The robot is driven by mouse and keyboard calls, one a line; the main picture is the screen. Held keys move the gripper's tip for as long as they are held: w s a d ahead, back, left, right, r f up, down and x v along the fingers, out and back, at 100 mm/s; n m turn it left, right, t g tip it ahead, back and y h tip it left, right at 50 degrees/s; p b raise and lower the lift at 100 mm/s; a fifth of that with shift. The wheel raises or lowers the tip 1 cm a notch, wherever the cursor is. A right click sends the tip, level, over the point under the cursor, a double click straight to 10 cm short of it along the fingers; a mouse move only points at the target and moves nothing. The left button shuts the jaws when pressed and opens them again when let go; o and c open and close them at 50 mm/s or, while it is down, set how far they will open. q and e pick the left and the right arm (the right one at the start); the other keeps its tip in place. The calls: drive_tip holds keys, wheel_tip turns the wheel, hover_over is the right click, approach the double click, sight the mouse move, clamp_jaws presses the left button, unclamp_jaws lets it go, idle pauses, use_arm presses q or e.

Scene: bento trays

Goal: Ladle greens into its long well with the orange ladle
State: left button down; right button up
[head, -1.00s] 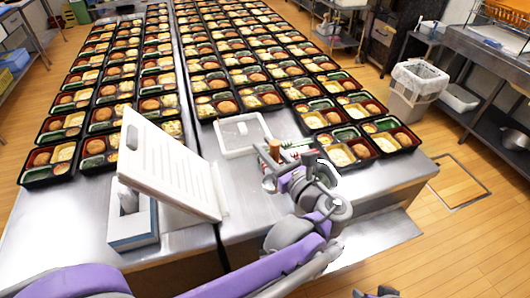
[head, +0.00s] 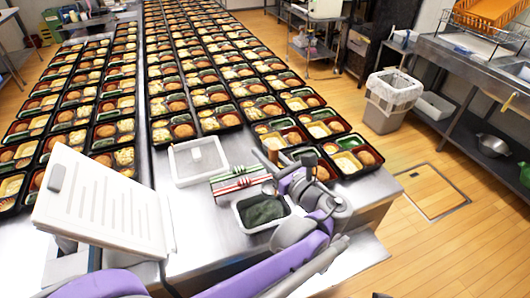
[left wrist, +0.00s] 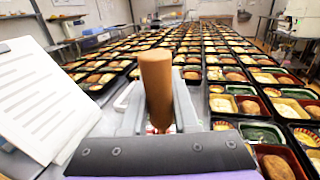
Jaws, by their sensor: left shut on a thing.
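My left gripper (head: 270,165) is shut on the upright brown-orange handle of the ladle (left wrist: 155,80), seen large in the left wrist view. The ladle's bowl is hidden. A pale-rimmed pan (head: 237,206) holds dark greens (head: 262,210), just below and left of the gripper in the head view. The nearest bento tray (head: 373,172) is right of the gripper; it holds a croquette, yellow food and green wells. Which well is the long one, I cannot tell. My right gripper does not show clearly; only a dark sliver is at the head view's bottom edge.
A tilted white board (head: 105,205) stands at left. Rows of filled trays cover the table behind. Floor is open at right.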

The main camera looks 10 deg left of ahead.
sight(265, 181)
use_arm(q)
drive_tip(key=shift+s+a+f, duration=0.1)
drive_tip(key=shift+f, duration=0.45)
wheel_tip(265, 181, down, 9)
drive_tip(key=b, duration=0.6)
drive_tip(key=shift+b, duration=0.4)
drive_tip(key=shift+r, duration=0.1)
wheel_tip(265, 181, up, 9)
drive_tip(key=p, duration=0.6)
drive_tip(key=shift+p, duration=0.35)
